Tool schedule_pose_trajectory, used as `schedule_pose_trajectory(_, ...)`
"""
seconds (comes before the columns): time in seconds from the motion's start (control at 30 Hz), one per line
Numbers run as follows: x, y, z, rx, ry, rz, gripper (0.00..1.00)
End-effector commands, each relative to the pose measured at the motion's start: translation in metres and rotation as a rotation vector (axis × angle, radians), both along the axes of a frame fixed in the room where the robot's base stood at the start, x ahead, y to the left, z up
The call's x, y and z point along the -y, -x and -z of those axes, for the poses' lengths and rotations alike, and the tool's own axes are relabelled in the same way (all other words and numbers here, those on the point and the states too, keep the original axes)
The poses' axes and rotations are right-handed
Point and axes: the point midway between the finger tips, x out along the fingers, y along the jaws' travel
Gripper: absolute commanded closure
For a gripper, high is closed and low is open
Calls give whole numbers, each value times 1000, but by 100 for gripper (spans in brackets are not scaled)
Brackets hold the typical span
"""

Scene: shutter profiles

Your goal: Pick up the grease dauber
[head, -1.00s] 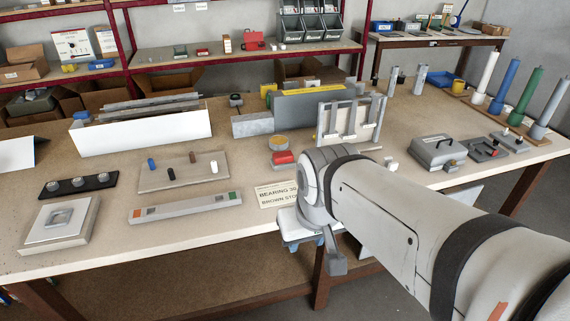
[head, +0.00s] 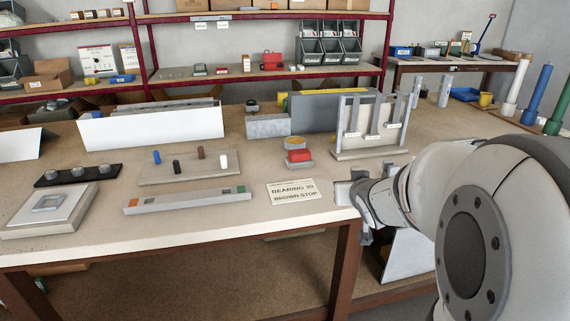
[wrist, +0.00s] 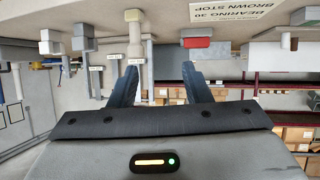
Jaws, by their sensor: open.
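I cannot pick out for certain which thing is the grease dauber. Several slim grey tools with white tags hang on a pale rack (head: 375,152) at the back right of the bench; they show inverted in the wrist view, with a tag (wrist: 137,62) between my fingers. A red block (head: 299,155) on a grey base stands left of the rack, in front of a round orange-topped tin (head: 296,142). My gripper (head: 350,188) is at the bench's front edge, right of the printed card. In the wrist view its fingers (wrist: 160,75) are spread and empty.
The printed card (head: 292,191) reads "BEARING 30 BROWN STOP". Bench surface between card and rack is mostly clear.

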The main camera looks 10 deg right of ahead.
Motion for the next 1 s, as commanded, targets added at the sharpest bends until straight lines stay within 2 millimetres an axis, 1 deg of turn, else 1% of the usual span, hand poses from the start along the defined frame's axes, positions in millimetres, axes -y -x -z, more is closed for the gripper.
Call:
schedule_pose_trajectory(0.03, 17, -13, 33, 73, 1, 23, 56)
schedule_pose_trajectory(0.13, 34, -33, 51, 212, 13, 11, 56)
schedule_pose_trajectory(0.2, 44, -42, 61, 292, 16, -1, 56)
schedule_pose_trajectory(0.3, 53, -50, 68, 383, 18, -20, 56)
schedule_pose_trajectory(0.43, 58, -54, 72, 450, 16, -37, 56)
schedule_pose_trajectory(0.57, 60, -63, 71, 473, 15, -45, 56)
schedule_pose_trajectory(0.83, 65, -94, 72, 471, 14, -48, 56)
schedule_pose_trajectory(1.0, 70, -120, 75, 471, 15, -48, 56)
